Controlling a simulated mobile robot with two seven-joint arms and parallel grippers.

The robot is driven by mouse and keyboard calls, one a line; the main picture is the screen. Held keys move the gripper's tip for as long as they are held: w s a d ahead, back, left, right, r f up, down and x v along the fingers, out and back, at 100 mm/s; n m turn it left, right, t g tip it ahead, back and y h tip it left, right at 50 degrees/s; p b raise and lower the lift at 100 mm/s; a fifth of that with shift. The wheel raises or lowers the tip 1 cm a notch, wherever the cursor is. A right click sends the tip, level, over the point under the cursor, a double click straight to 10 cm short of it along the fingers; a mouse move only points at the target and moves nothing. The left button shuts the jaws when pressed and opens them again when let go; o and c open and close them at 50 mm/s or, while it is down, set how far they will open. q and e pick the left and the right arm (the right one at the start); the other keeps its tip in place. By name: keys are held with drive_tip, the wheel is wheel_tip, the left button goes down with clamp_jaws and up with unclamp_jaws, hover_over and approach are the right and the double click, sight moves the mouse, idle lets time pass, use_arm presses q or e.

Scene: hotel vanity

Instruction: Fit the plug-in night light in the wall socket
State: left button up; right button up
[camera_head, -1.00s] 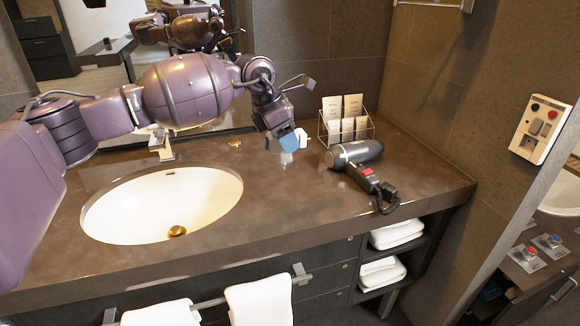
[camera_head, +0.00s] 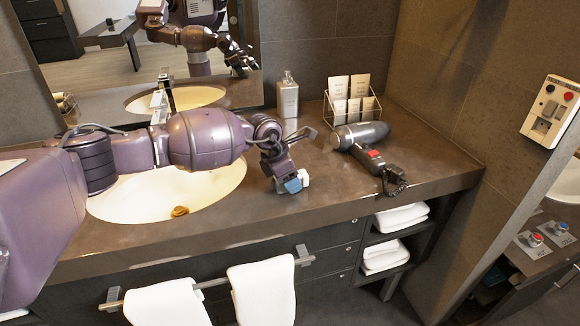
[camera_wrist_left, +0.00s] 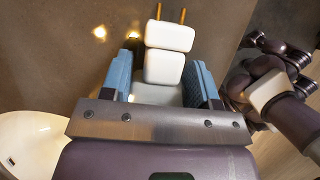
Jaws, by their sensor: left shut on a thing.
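My left gripper (camera_head: 291,182) is low over the counter, right of the sink, with blue fingertips. It is shut on the white night light (camera_head: 305,179), mostly hidden behind the fingers in the head view. In the left wrist view, the night light (camera_wrist_left: 164,67) sits between the blue fingers (camera_wrist_left: 160,85), with two brass prongs pointing away from the gripper.
A grey hair dryer (camera_head: 362,136) lies on the counter (camera_head: 330,195) between my left gripper and the right wall. Behind it stand a card rack (camera_head: 352,108) and a bottle (camera_head: 288,98). The sink (camera_head: 215,185) is under my left arm. Towels (camera_head: 262,294) hang in front.

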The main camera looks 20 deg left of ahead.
use_arm(q)
drive_tip(key=shift+f, duration=0.25)
drive_tip(key=shift+f, duration=0.2)
drive_tip(key=o, duration=1)
drive_tip(key=shift+c, duration=0.2)
drive_tip(key=v, duration=0.7)
drive_tip(key=p+v, duration=0.1)
drive_tip(key=v, duration=0.2)
drive_tip(key=shift+s+d+r, duration=0.1)
drive_tip(key=shift+d+r, duration=0.1)
drive_tip(key=shift+r, duration=0.3)
